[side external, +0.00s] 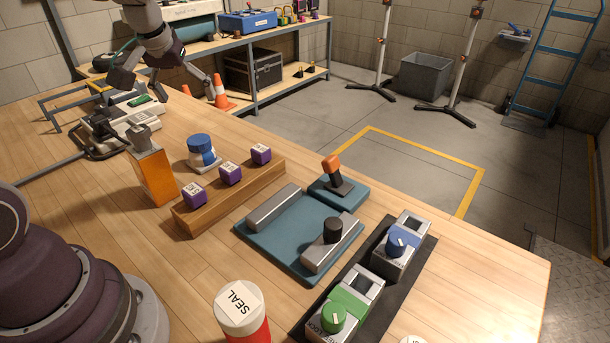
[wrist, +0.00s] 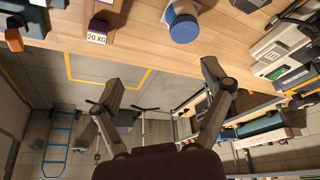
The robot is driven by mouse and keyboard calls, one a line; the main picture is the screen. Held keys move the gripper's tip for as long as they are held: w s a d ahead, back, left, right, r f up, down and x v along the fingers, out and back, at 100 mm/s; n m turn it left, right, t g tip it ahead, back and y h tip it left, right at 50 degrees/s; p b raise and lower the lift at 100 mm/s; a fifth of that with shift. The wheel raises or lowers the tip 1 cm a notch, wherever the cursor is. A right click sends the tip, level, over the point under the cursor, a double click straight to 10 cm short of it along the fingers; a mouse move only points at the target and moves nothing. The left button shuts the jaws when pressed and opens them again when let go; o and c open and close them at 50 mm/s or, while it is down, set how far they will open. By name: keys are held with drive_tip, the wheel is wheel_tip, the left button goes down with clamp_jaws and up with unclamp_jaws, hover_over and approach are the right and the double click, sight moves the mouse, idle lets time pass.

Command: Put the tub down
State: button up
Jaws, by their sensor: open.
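A red tub with a white lid marked SEAL (side external: 242,308) stands at the front edge of the side view, partly cut off.
Several purple cubes (side external: 230,174) sit on a wooden block (side external: 228,200). An orange box (side external: 153,178) stands left of the blue-lidded tub. A teal fixture (side external: 300,235) and a black strip with blue-knob and green-knob units (side external: 400,243) lie to the right. Bare table shows at the right corner.

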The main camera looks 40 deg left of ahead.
drive_tip(key=s+d+r+m+t+h, duration=0.1)
drive_tip(key=s+d+r+m+h, duration=0.1)
drive_tip(key=s+d+m, duration=0.5)
drive_tip(key=s+d, duration=0.5)
drive_tip(key=d, duration=0.3)
drive_tip(key=shift+s+d+r+m+t+h, duration=0.2)
drive_tip(key=shift+r+m+t+h, duration=0.1)
drive_tip(key=shift+t, duration=0.1)
